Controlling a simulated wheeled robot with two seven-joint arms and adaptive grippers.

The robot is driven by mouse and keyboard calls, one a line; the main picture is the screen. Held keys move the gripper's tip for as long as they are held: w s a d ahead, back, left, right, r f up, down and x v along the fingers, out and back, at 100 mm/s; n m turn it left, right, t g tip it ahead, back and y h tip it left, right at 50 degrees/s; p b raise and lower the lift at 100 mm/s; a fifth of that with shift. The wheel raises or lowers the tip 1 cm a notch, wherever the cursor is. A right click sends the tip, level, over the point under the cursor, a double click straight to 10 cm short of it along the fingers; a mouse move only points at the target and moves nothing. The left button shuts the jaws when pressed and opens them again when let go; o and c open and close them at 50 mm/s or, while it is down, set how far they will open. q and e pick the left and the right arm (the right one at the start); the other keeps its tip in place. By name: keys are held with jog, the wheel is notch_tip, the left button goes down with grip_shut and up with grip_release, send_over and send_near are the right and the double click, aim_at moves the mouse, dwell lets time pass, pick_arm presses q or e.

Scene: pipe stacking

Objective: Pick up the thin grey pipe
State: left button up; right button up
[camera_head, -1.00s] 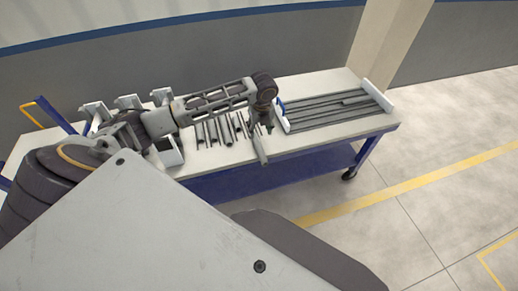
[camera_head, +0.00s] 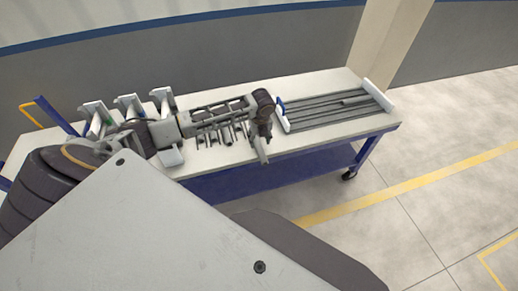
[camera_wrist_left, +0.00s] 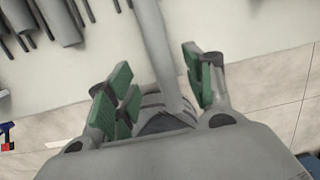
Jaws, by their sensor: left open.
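My left gripper (camera_head: 262,143) is over the front part of the table, at the right end of a row of short grey pipes. In the left wrist view, the left gripper (camera_wrist_left: 162,86) is open, with green pads on its fingers. A thin grey pipe (camera_wrist_left: 156,42) runs lengthwise between the spread fingers, with space visible to its right pad. In the head view my gripper covers most of this pipe. My right gripper is in neither view.
Several short grey pipes (camera_head: 227,137) lie left of my gripper. To the right is a rack of long grey pipes (camera_head: 330,106) with white end pieces. White holders (camera_head: 130,105) stand at the table's left. The white tabletop (camera_head: 290,144) ends just in front of my gripper.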

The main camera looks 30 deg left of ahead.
aim_at(259, 146)
pick_arm(q)
jog(key=shift+f, duration=0.85)
notch_tip(259, 146, down, 4)
jog(key=shift+w+a+r, duration=0.1)
jog(key=shift+w+r, duration=0.05)
jog(key=shift+r, duration=0.05)
jog(key=shift+f, duration=0.4)
jog(key=shift+c, duration=0.7)
jog(key=c, duration=1)
jog(key=shift+o, duration=0.2)
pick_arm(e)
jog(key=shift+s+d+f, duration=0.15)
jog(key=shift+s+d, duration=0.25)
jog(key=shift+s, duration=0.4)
